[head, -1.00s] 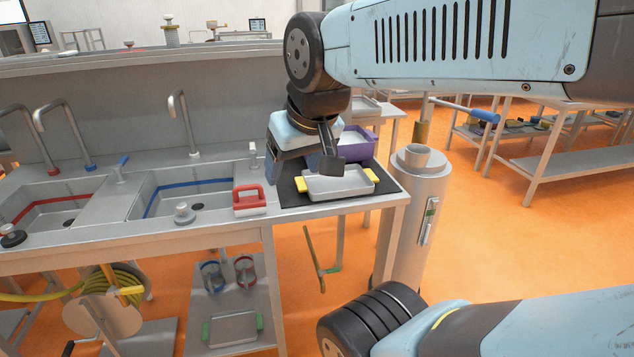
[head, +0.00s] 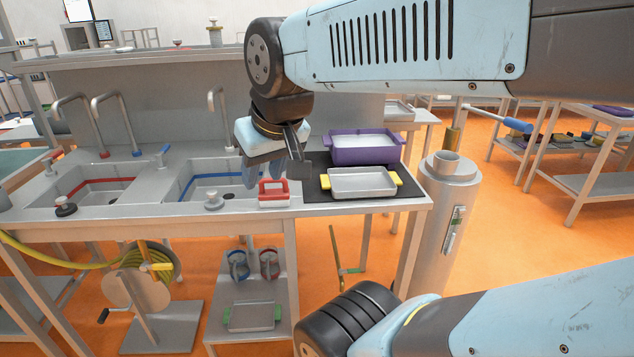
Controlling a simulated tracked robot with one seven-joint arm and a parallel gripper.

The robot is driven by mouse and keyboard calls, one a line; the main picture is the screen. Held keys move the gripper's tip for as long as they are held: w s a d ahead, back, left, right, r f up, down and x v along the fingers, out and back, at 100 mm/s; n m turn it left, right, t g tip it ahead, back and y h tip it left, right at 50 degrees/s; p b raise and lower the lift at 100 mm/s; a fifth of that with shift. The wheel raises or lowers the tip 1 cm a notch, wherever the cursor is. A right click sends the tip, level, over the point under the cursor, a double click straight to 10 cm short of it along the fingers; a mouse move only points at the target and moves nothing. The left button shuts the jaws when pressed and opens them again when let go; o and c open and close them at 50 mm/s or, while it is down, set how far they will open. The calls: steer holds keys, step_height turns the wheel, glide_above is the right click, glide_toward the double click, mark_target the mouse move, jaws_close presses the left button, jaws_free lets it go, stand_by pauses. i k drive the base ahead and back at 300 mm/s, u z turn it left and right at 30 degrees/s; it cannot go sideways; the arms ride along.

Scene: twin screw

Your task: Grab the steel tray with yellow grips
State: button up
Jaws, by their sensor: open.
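The steel tray with yellow grips (head: 361,184) lies flat on a dark mat (head: 316,193) at the right end of the sink counter. One yellow grip (head: 325,181) faces left and the other (head: 396,179) faces right. The tray looks empty and is in full view. My gripper (head: 277,172) is open and empty. In the picture it is left of the tray, apart from it, above and behind a red-handled block (head: 273,194). Its exact height over the counter is hard to judge.
A purple bin (head: 364,151) stands just behind the tray. Sinks with taps (head: 205,182) fill the counter to the left. A grey cylinder (head: 447,205) stands on the floor by the counter's right end. A tray with green grips (head: 250,317) lies on the lower shelf.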

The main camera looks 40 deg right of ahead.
mark_target(355, 182)
steer(key=u, duration=1.1)
steer(key=k, duration=2.2)
steer(key=z, duration=1.45)
steer(key=i, duration=1.05)
steer(key=z, duration=0.05)
